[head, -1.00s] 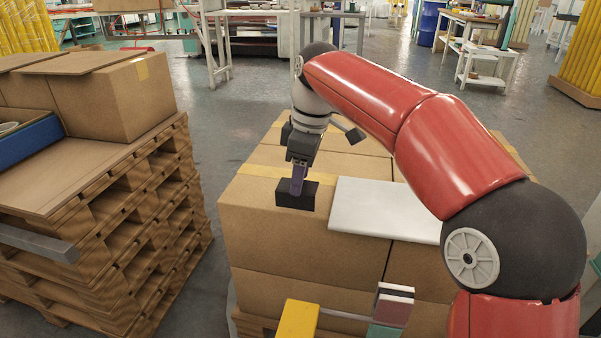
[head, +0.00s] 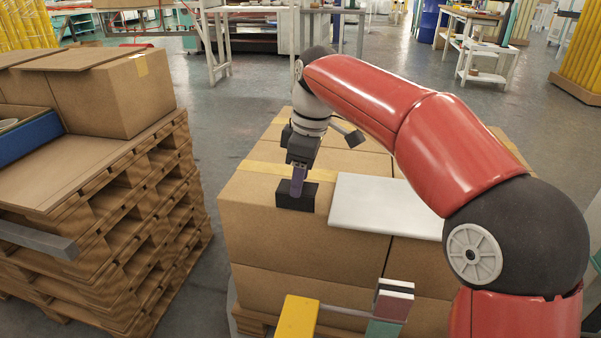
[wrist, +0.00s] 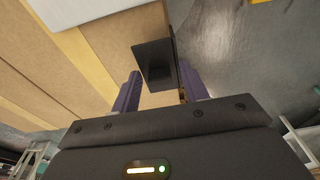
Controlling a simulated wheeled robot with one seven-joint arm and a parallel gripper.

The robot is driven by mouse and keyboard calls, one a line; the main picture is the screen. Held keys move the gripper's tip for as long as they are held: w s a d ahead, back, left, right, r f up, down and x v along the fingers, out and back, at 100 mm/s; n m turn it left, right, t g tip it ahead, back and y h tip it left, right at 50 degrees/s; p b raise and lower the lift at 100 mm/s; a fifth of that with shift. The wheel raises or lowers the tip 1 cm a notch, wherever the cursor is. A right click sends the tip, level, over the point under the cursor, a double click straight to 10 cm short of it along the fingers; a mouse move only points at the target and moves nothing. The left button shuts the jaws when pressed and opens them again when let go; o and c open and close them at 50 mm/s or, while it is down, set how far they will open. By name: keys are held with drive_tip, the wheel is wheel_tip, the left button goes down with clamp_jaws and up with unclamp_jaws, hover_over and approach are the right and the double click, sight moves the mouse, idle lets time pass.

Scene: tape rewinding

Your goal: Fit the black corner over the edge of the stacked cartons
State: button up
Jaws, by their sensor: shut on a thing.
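The black corner (head: 297,197) is at the near top edge of the stacked cartons (head: 290,238), left of a white panel. My gripper (head: 298,184) points down from above with its purple fingers shut on the corner. In the wrist view the corner (wrist: 154,64) shows as a dark plate beyond the two fingers (wrist: 160,92), close to the carton edge. Whether it rests fully against both the top and the front face cannot be told. The cartons (wrist: 90,50) carry strips of tan tape.
The white panel (head: 375,207) lies on the cartons to the right of the corner. Yellow (head: 297,318), red (head: 395,305) and teal (head: 384,328) pieces stand in front. A pallet stack (head: 150,215) with boxes is on the left, across a floor gap.

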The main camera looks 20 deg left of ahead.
drive_tip(key=shift+f+b, duration=0.5)
drive_tip(key=shift+f, duration=0.65)
drive_tip(key=shift+f, duration=0.6)
idle(0.6)
drive_tip(key=o, duration=1.4)
drive_tip(key=shift+o, duration=0.2)
drive_tip(key=shift+r, duration=0.1)
wheel_tip(320, 180, up, 8)
drive_tip(key=p, duration=0.8)
wheel_tip(320, 180, up, 8)
drive_tip(key=d, duration=0.1)
drive_tip(key=shift+f, duration=0.25)
